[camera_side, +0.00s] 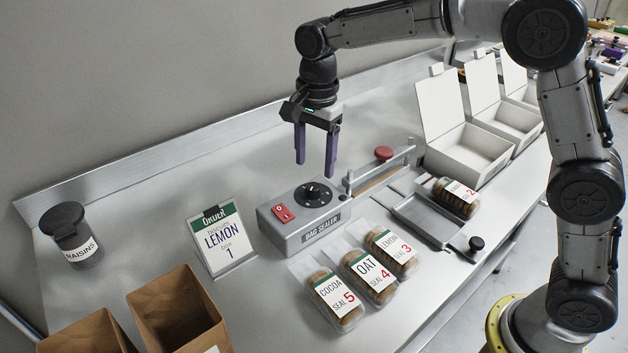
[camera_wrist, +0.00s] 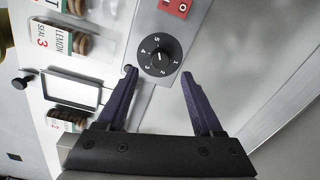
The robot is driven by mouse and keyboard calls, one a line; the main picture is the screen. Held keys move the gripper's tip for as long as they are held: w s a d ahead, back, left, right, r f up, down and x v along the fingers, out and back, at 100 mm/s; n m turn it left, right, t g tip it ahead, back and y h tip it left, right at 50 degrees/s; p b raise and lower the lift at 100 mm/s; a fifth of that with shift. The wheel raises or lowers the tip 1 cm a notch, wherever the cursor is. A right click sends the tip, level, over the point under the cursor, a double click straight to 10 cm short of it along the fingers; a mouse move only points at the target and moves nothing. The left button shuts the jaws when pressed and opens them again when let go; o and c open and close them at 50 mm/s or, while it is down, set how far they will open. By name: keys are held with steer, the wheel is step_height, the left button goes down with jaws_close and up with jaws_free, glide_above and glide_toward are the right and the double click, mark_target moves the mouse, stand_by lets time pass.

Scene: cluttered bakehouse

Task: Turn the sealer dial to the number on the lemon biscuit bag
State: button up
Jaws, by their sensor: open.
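The bag sealer (camera_side: 300,232) is a grey box on the bench with a round black dial (camera_side: 314,194) on top. In the wrist view the dial (camera_wrist: 158,55) shows the numbers 1 to 5 around it; I cannot tell which one its pointer marks. The lemon biscuit bag (camera_side: 391,251) lies in front of the sealer and reads SEAL 3; it also shows in the wrist view (camera_wrist: 60,40). My gripper (camera_side: 315,168) is open and empty, pointing down above the dial and apart from it. In the wrist view its fingers (camera_wrist: 158,73) sit on either side below the dial.
A red switch (camera_side: 283,212) is beside the dial, and a red-knobbed lever (camera_side: 383,153) stands to the right. Oat (camera_side: 368,275) and cocoa (camera_side: 335,297) bags lie in front. An order card (camera_side: 221,240) reads LEMON, 1. An empty tray (camera_side: 425,220) and white boxes (camera_side: 465,150) are at right.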

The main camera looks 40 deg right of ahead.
mark_target(314, 186)
step_height(314, 186, down, 6)
steer(key=shift+w+r, duration=0.1)
stand_by(0.4)
jaws_close()
